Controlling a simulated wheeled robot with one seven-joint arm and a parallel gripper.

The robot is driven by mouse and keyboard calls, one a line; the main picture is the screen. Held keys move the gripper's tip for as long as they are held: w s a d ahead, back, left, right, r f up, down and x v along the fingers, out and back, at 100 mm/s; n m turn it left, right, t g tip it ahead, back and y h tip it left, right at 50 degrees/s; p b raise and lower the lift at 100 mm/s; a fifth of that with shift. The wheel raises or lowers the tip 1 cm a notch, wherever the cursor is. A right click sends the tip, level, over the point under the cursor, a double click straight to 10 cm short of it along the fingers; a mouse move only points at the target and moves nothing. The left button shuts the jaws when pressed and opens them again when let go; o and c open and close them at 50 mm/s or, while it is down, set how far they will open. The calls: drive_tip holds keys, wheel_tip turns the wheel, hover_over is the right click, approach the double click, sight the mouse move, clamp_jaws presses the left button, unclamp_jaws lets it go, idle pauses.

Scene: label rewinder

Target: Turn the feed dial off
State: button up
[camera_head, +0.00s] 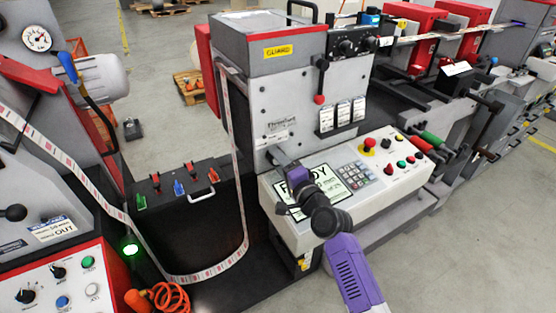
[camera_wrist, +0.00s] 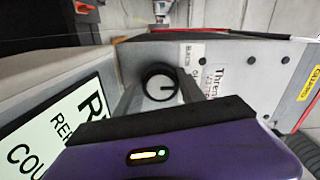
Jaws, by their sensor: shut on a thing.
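In the head view, the fingers and purple wrist hide the dial.
The READY display (camera_head: 328,178), keypad (camera_head: 358,176) and coloured buttons (camera_head: 401,163) lie close to my arm on the sloped panel. The paper web (camera_head: 236,165) runs left of my gripper. A left panel (camera_head: 75,290) has more knobs. Open floor (camera_head: 480,220) lies at right.

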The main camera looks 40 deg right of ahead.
drive_tip(key=o, duration=1.4)
drive_tip(key=shift+c, duration=0.2)
drive_tip(key=v, duration=0.7)
drive_tip(key=shift+s+b, duration=0.2)
drive_tip(key=shift+b, duration=0.1)
drive_tip(key=shift+s+a, duration=0.1)
drive_tip(key=shift+s, duration=0.15)
